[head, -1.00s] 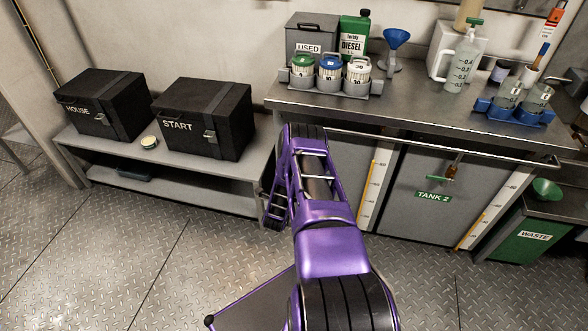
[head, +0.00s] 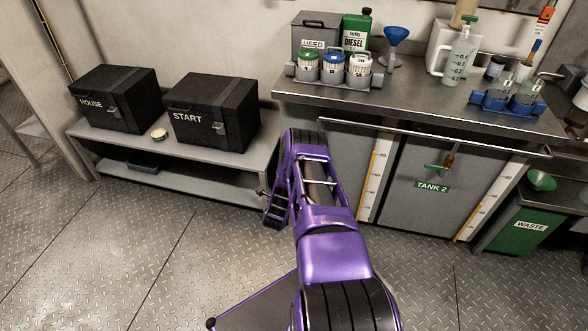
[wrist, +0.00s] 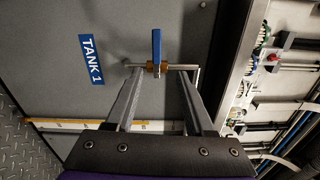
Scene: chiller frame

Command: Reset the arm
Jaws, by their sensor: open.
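My purple arm reaches forward in the head view, towards the workbench front. My gripper (wrist: 160,74) shows in the wrist view with its two grey fingers apart, open and empty. A valve with a blue lever (wrist: 157,45) and a brass body (wrist: 154,68) appears between the fingertips. I cannot tell whether the fingers touch it or stop short of it. It sits on a grey panel with a blue TANK 1 label (wrist: 91,60). In the head view the arm hides the gripper and this valve.
The steel workbench (head: 430,105) carries filters, a diesel jug (head: 356,32) and a blue funnel (head: 395,42). A TANK 2 valve (head: 447,163) is right of my arm. Black HOUSE (head: 120,90) and START (head: 212,108) boxes stand on a low bench. Open floor lies at lower left.

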